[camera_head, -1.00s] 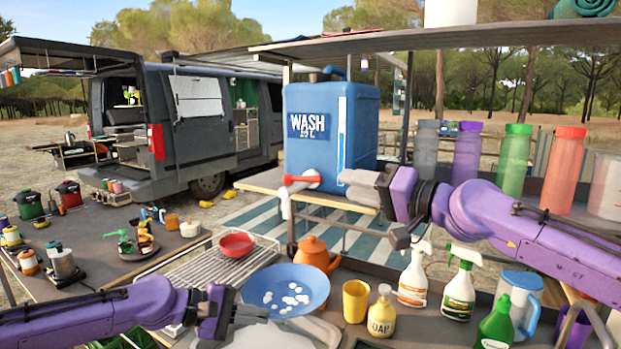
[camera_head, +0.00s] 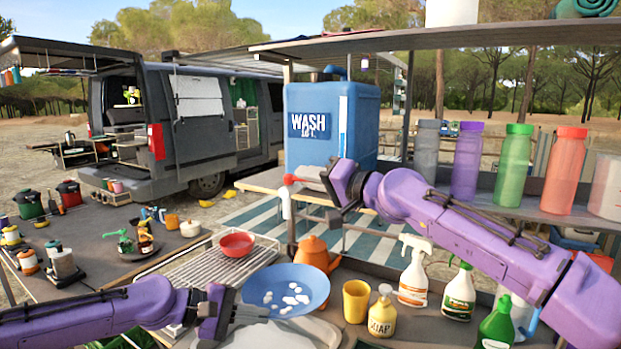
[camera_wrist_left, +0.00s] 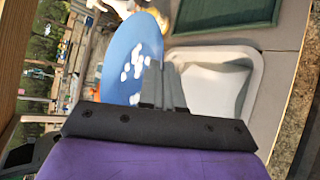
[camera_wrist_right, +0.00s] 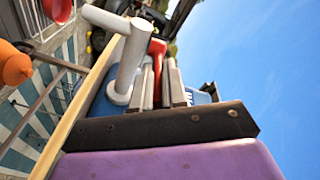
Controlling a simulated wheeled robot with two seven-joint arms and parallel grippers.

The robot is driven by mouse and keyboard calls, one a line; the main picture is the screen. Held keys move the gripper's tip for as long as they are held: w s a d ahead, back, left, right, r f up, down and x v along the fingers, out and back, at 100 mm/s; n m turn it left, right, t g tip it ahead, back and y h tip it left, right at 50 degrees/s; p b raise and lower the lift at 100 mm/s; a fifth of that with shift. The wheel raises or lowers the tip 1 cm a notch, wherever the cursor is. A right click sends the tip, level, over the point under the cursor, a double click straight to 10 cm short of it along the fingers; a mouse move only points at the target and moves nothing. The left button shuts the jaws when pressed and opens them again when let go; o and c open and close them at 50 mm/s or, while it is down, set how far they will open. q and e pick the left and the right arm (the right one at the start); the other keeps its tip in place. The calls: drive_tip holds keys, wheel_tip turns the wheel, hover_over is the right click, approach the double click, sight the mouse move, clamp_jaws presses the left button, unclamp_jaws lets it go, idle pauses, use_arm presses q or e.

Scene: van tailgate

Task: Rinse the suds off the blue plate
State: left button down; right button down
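The blue plate (camera_head: 262,285) has white suds patches on its face. My left gripper (camera_head: 240,318) is shut on its near left rim and holds it tilted above the grey basin (camera_head: 312,330); the plate also shows in the left wrist view (camera_wrist_left: 122,45). The blue water tank (camera_head: 318,115) has a white spout (camera_head: 286,206) and a red tap lever (camera_head: 289,179). My right gripper (camera_head: 310,178) is at the lever. In the right wrist view the red lever (camera_wrist_right: 156,48) lies between its fingers; whether they grip it is unclear. No water stream shows.
An orange kettle (camera_head: 314,254), yellow cup (camera_head: 356,301), soap bottle (camera_head: 382,315) and spray bottles (camera_head: 414,280) stand right of the plate. A rack with a red bowl (camera_head: 236,244) is at left. A shelf (camera_head: 470,37) overhangs my right arm.

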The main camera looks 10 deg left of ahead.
drive_tip(key=m+t+h, duration=0.1)
drive_tip(key=s+m+t+h, duration=0.1)
drive_tip(key=m+t+h, duration=0.1)
drive_tip(key=t, duration=0.1)
drive_tip(key=shift+s+a, duration=0.15)
drive_tip(key=shift+a, duration=0.15)
drive_tip(key=c, duration=1.2)
unclamp_jaws()
drive_tip(key=shift+o, duration=0.2)
drive_tip(key=v, duration=1.2)
